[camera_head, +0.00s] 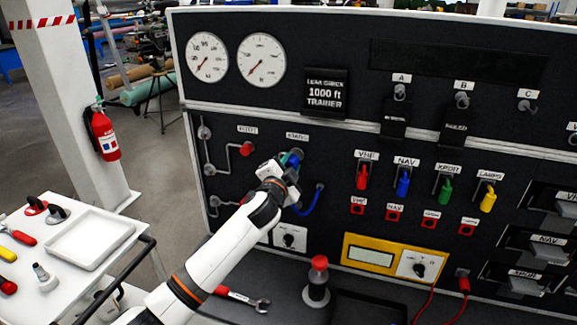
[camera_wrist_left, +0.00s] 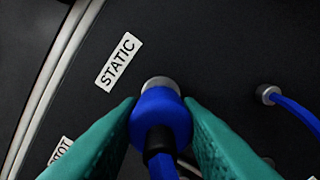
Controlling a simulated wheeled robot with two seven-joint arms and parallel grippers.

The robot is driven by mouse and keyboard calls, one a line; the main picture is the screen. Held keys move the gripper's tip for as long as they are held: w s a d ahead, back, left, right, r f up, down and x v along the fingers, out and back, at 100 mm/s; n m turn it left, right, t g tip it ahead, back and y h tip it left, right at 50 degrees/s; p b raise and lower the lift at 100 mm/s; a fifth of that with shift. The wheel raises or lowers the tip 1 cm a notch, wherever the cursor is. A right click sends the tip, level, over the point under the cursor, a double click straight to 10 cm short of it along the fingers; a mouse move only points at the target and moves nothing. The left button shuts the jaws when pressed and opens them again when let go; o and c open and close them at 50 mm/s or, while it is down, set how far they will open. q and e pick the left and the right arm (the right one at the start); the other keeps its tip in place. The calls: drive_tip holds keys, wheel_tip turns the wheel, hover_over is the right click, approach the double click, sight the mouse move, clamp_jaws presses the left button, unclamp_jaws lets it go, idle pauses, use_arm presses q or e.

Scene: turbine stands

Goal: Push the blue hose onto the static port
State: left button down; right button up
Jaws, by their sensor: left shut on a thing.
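My left gripper (camera_head: 291,160) is at the black panel, under the label for the static port. In the left wrist view its teal fingers (camera_wrist_left: 160,128) are shut on the blue hose's end fitting (camera_wrist_left: 158,112), with one finger on each side. The silvery static port (camera_wrist_left: 160,83) shows just beyond the blue end, beside the STATIC label (camera_wrist_left: 119,61). The blue end is lined up with it and overlaps it in the picture; I cannot tell how far it is on. The blue hose (camera_head: 311,207) loops down and right to a panel fitting (camera_head: 320,187). My right gripper is not in view.
A red-capped pitot fitting (camera_head: 247,149) sits left of my gripper. Coloured switch handles, such as the red one (camera_head: 362,177), are to the right. A white tray (camera_head: 88,240) is on the cart.

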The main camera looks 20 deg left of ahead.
use_arm(q)
drive_tip(key=shift+r, duration=0.4)
drive_tip(key=c, duration=1.4)
unclamp_jaws()
drive_tip(key=shift+a, duration=0.1)
drive_tip(key=shift+c, duration=0.2)
drive_tip(key=o, duration=0.3)
drive_tip(key=shift+w, duration=0.2)
drive_tip(key=shift+o, duration=1)
drive_tip(key=shift+w+d+f, duration=0.2)
drive_tip(key=shift+w+f, duration=0.15)
drive_tip(key=shift+f, duration=0.05)
drive_tip(key=shift+o, duration=0.7)
drive_tip(key=shift+s, duration=0.15)
drive_tip(key=shift+s+a+r, duration=0.1)
drive_tip(key=shift+s, duration=0.05)
drive_tip(key=shift+s, duration=0.1)
